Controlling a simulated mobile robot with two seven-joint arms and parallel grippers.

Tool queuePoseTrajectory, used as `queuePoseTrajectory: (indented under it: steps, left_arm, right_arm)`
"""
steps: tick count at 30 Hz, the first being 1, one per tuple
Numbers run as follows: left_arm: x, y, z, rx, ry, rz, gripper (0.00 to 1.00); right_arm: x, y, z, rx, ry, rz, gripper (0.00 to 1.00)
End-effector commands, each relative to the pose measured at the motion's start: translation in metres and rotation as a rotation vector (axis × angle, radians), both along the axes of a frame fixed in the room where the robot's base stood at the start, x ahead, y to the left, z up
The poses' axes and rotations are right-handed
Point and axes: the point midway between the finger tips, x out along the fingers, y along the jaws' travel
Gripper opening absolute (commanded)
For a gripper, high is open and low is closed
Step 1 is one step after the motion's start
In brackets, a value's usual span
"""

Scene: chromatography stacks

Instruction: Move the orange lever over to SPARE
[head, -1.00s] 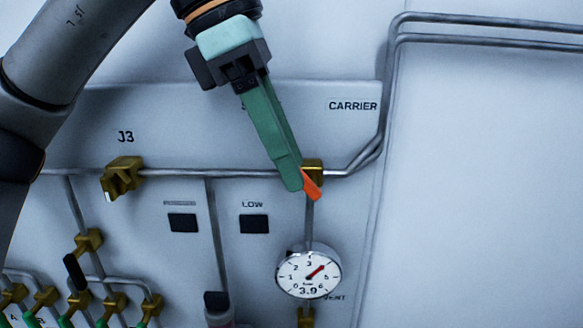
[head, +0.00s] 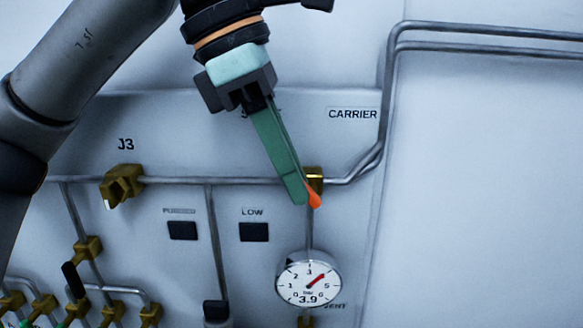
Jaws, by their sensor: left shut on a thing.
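The orange lever (head: 315,200) sits on a brass valve block (head: 314,178) on the pipe below the CARRIER label. Its visible tip points down and slightly right. My left gripper (head: 302,200) comes down from above with its green fingers shut on the lever, hiding much of it. A label behind the fingers is mostly covered; only its first letter, S, shows. My right gripper is not in view.
A gauge (head: 308,278) reading 3.9 hangs just below the lever. A brass J3 valve (head: 122,185) is on the left. More small valves and a black-handled one (head: 73,280) are at lower left. The panel right of the pipes is bare.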

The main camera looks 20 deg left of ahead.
Motion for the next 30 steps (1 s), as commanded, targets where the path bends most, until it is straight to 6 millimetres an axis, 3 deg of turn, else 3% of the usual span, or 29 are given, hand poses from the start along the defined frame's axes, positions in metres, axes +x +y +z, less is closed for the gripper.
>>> queuePoseTrajectory:
  steps: [8,16,24,25,30]
  left_arm:
    - [0.0,0.0,0.0,-0.001,-0.001,0.0,0.0]
    - [-0.001,0.003,-0.006,-0.09,-0.025,0.0,0.0]
    - [-0.001,0.003,-0.003,-0.097,-0.027,-0.001,0.0]
    - [-0.001,0.003,-0.003,-0.097,-0.027,0.0,0.21]
    - [-0.001,0.003,-0.003,-0.096,-0.027,0.0,0.4]
  right_arm:
    - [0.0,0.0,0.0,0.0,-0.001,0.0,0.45]
    - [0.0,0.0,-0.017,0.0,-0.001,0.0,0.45]
    - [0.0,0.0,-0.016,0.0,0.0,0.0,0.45]
    - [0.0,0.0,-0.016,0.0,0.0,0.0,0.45]
    - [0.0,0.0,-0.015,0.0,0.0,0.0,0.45]
